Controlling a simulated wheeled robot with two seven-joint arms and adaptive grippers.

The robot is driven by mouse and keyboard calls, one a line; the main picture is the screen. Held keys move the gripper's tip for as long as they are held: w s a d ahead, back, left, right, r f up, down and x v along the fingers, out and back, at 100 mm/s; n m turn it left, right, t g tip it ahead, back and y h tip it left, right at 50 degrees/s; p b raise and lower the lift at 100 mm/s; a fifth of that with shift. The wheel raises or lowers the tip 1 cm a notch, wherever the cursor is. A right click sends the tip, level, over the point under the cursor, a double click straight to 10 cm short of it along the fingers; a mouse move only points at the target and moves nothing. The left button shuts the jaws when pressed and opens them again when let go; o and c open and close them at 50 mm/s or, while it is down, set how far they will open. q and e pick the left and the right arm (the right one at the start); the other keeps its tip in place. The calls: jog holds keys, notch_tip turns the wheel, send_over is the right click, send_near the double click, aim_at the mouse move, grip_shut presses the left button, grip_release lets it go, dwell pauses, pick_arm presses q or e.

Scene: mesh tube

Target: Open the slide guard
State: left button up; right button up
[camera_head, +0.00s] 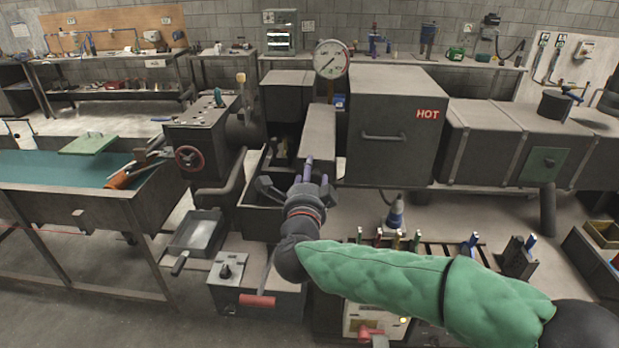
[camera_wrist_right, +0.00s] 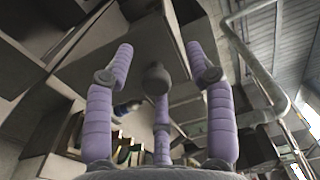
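A narrow grey panel (camera_head: 318,135), which looks like the slide guard, stands in the middle of the machine, left of the large box marked HOT. I cannot tell for sure that it is the guard or how far it is open. My right gripper (camera_head: 305,172) is in front of its lower part. In the right wrist view its purple fingers (camera_wrist_right: 160,80) are spread apart with nothing held. A dark round knob (camera_wrist_right: 155,76) shows between and beyond the fingers; contact is not clear. My left gripper is not in view.
The HOT box (camera_head: 395,125) with a handle stands right of my gripper. A control box with a red handwheel (camera_head: 189,158) stands to the left. A dark open bin (camera_head: 260,215) is below the gripper. A pressure gauge (camera_head: 331,59) rises behind.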

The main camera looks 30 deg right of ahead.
jog(key=shift+a+f, duration=0.1)
jog(key=shift+a, duration=0.05)
jog(key=v, duration=1.2)
